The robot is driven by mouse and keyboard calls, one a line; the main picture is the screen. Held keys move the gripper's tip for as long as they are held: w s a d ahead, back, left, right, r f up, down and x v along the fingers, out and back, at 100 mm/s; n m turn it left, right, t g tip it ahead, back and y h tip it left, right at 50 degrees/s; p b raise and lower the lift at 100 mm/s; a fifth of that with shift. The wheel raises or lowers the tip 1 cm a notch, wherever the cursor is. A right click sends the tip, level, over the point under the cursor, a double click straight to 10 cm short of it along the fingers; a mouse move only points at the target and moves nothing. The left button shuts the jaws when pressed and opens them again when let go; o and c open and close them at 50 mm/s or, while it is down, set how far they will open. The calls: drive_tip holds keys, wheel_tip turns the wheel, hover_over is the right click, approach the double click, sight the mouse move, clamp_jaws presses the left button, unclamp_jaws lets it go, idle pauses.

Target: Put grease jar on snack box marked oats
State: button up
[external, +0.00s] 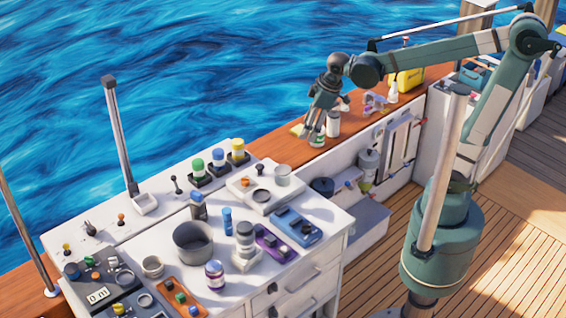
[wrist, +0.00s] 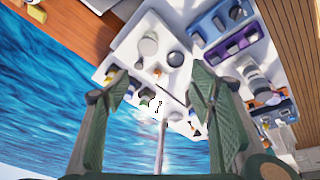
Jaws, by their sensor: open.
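My gripper (external: 318,128) is open and hangs above the wooden rail, right of the white counter. Its two fingers are wide apart in the wrist view (wrist: 160,95), with nothing held between them. I cannot read any label, so I cannot tell for sure which thing is the grease jar or the box marked oats. A blue box (external: 297,228) and a purple box (external: 272,243) lie near the counter's right edge; the blue box (wrist: 220,20) also shows in the wrist view.
A dark grey pot (external: 194,242) and a grey stacked cylinder on a white base (external: 245,240) crowd the counter. A white tray (external: 258,192) holds a cup. Several colour-lidded jars (external: 217,160) line the back. A tall post (external: 119,130) rises there.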

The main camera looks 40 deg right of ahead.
drive_tip(key=s+d+m+t, duration=0.1)
drive_tip(key=s+d+m, duration=0.3)
drive_tip(key=d, duration=0.7)
drive_tip(key=s+d+m+t+h, duration=0.1)
drive_tip(key=s+d+m, duration=0.3)
drive_tip(key=d, duration=0.8)
drive_tip(key=shift+s+d+f+m+t+h, duration=0.15)
drive_tip(key=shift+s+m+t+h, duration=0.2)
drive_tip(key=shift+s+t, duration=0.5)
